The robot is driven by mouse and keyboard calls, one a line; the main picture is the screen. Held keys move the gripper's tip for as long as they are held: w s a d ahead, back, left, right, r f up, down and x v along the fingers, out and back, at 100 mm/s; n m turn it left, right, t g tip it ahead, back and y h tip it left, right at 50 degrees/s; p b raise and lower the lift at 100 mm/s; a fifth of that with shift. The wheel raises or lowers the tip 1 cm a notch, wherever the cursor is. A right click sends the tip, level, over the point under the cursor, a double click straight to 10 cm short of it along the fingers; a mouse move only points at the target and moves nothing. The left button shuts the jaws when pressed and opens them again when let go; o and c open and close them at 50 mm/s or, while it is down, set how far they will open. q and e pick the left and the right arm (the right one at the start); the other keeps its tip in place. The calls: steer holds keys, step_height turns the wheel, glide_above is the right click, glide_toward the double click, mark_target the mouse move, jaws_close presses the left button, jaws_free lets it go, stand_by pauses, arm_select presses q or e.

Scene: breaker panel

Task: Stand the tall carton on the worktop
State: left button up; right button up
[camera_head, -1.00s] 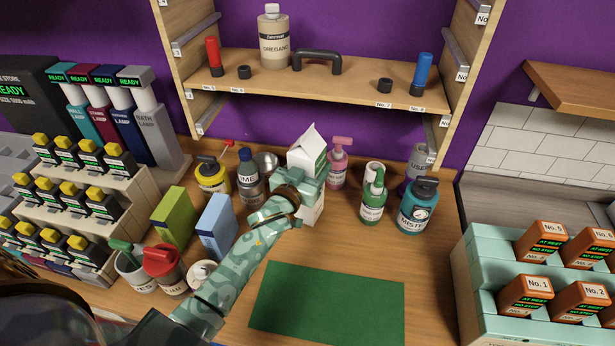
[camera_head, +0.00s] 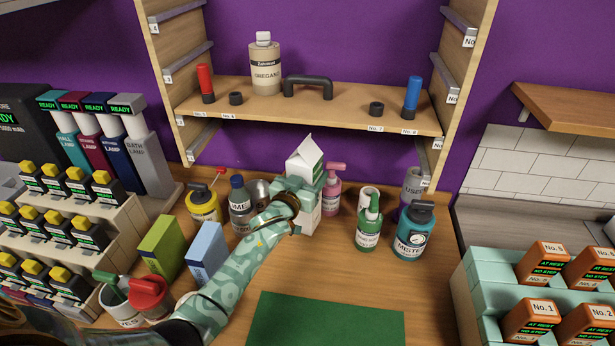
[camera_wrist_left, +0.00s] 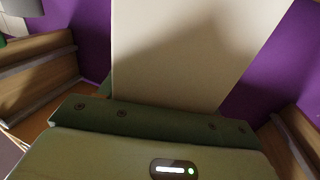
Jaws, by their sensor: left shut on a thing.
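In the left wrist view the carton (camera_wrist_left: 190,50) fills the upper middle, close against the gripper. I cannot tell whether the carton's base touches the worktop. My right gripper is not in view.
A pink pump bottle (camera_head: 332,192) stands just right of the carton, and a grey bottle (camera_head: 240,200) stands to its left. A green bottle (camera_head: 369,228) and a teal bottle (camera_head: 414,232) are farther right. A green mat (camera_head: 325,322) lies clear in front. A shelf (camera_head: 310,106) hangs behind.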

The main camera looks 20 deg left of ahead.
arm_select(q)
steer(key=shift+f+b, duration=0.45)
stand_by(0.3)
steer(key=o, duration=1.9)
steer(key=shift+s+f+p, duration=0.1)
steer(key=shift+s+p, duration=0.4)
steer(key=shift+s, duration=0.1)
steer(key=s+d+p, duration=0.2)
steer(key=s+p, duration=0.5)
steer(key=s, duration=0.8)
steer(key=shift+s+d, duration=0.25)
steer(key=shift+s, duration=0.05)
steer(key=shift+p, duration=0.3)
